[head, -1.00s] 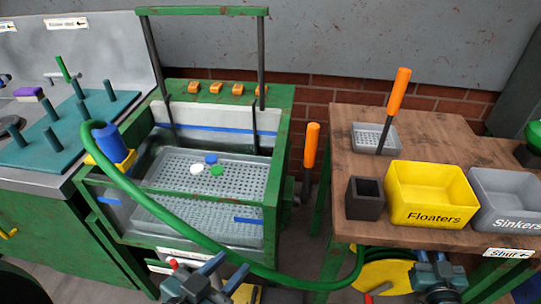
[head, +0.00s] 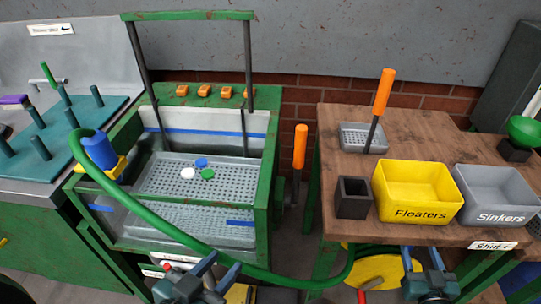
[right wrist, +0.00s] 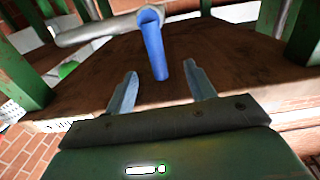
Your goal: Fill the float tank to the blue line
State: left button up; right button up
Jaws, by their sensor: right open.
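The float tank (head: 262,190) has a green frame and clear walls, with a blue line (head: 215,133) on its white back panel. Perforated trays sit inside, with a blue, a white and a green disc on the upper one. I cannot make out a water surface. A green hose (head: 170,232) runs across the tank front from a blue nozzle (head: 99,150) at its left corner. My left gripper (head: 218,268) is open and empty before the tank. My right gripper (head: 421,258) is open below the table edge; in the right wrist view, a blue handle (right wrist: 154,50) on a grey pipe appears between its fingers.
A wooden table (head: 305,190) carries a yellow Floaters bin (head: 415,190), a grey Sinkers bin (head: 495,190), a dark square cup (head: 353,197) and a grey basket (head: 352,140). An orange-handled lever (head: 300,147) stands between tank and table. A yellow reel (head: 385,270) shows below the table.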

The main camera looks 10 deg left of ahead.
pick_arm(q)
jog(key=shift+r+p, duration=0.75)
jog(key=shift+r, duration=0.2)
pick_arm(e)
jog(key=s, duration=0.4)
jog(key=shift+s+d, duration=0.2)
jog(key=shift+s, duration=0.2)
jog(key=s+a+g, duration=0.3)
jog(key=a+g, duration=0.4)
jog(key=s+a+r+g+h, duration=0.1)
jog(key=s+r+g, duration=0.25)
jog(key=s, duration=0.35)
jog(key=s+r+g, duration=0.3)
jog(key=s+g, duration=0.1)
jog(key=s, duration=0.3)
pick_arm(q)
notch_tip(320, 180, down, 10)
jog(key=g+y+p, duration=0.1)
jog(key=g+p, duration=0.2)
jog(key=shift+f+p, duration=0.25)
jog(key=shift+p, duration=0.1)
pick_arm(e)
jog(key=w+a+f+n+t+y, duration=0.1)
jog(key=w+a+f+t+y, duration=0.1)
jog(key=w+a+t, duration=0.4)
jog(key=shift+a+f+n+t+y, duration=0.4)
jog(key=shift+a+t+y, duration=0.05)
jog(key=shift+t+y, duration=0.15)
